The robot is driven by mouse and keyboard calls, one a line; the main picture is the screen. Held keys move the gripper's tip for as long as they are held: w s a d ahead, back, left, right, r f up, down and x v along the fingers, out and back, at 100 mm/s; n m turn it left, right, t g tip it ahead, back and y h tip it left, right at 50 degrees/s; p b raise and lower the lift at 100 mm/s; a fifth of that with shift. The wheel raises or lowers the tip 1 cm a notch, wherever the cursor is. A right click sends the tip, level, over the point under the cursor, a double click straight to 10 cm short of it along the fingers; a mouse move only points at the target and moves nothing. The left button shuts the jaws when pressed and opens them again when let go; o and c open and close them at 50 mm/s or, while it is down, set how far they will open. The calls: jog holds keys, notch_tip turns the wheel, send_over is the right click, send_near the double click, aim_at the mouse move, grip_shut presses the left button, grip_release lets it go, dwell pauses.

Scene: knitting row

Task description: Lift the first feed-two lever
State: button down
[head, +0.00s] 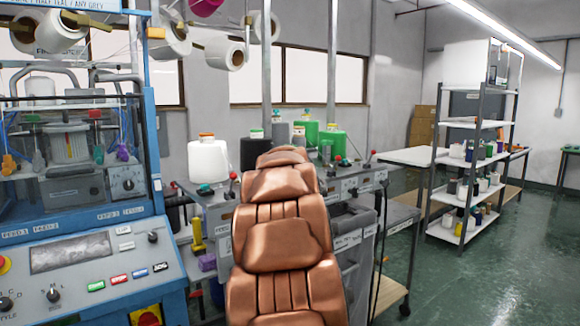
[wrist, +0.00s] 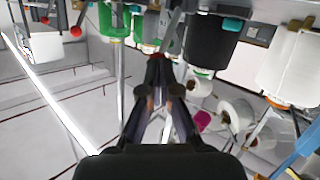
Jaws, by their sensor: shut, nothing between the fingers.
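In the head view, a red-knobbed lever (head: 233,176) stands on the grey bench unit (head: 212,200), left of my copper-coloured arm. Another red-knobbed lever (head: 373,153) stands at the unit's right end. I cannot tell which lever is the first feed-two one; the small labels are hard to read. My gripper is hidden behind my arm in the head view. In the wrist view, my gripper (wrist: 158,92) is shut and empty. A small red shape shows just beyond its fingers, partly covered. Red knobs (wrist: 75,31) show at the upper left, apart from the fingers.
White (head: 208,160) and green (head: 333,140) yarn cones stand on the bench unit. A blue knitting machine (head: 160,235) with coloured hanging tabs stands at left. Spools hang above it. Grey bins (head: 352,250) lie right of my arm. Green floor (head: 500,255) is clear at right.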

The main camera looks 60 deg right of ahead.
jog(key=shift+a, duration=0.1)
jog(key=b+v, duration=0.3)
jog(key=v, duration=1)
jog(key=shift+s+a+f, duration=0.3)
jog(key=shift+a+f, duration=0.05)
jog(key=shift+a, duration=0.05)
jog(key=a+f+n+g+y+p, duration=0.15)
jog(key=a+f+y, duration=0.35)
jog(key=a+f, duration=0.65)
jog(key=a+f+n+g+y+p, duration=0.1)
jog(key=a+f+n+y+p, duration=0.25)
jog(key=a+f, duration=0.8)
jog(key=s+a+f+n+g+y+p, duration=0.2)
jog(key=s+a+f+g, duration=0.1)
jog(key=s+a, duration=0.7)
jog(key=s+a+f+n+g+y+p, duration=0.1)
jog(key=s+a+f+n+g+y, duration=0.1)
jog(key=s+a, duration=0.8)
jog(key=a+f+g, duration=0.1)
jog(key=a+g, duration=0.1)
jog(key=a, duration=0.1)
jog(key=shift+s+n+p, duration=0.3)
jog(key=shift+p, duration=0.05)
jog(key=shift+g+y, duration=0.25)
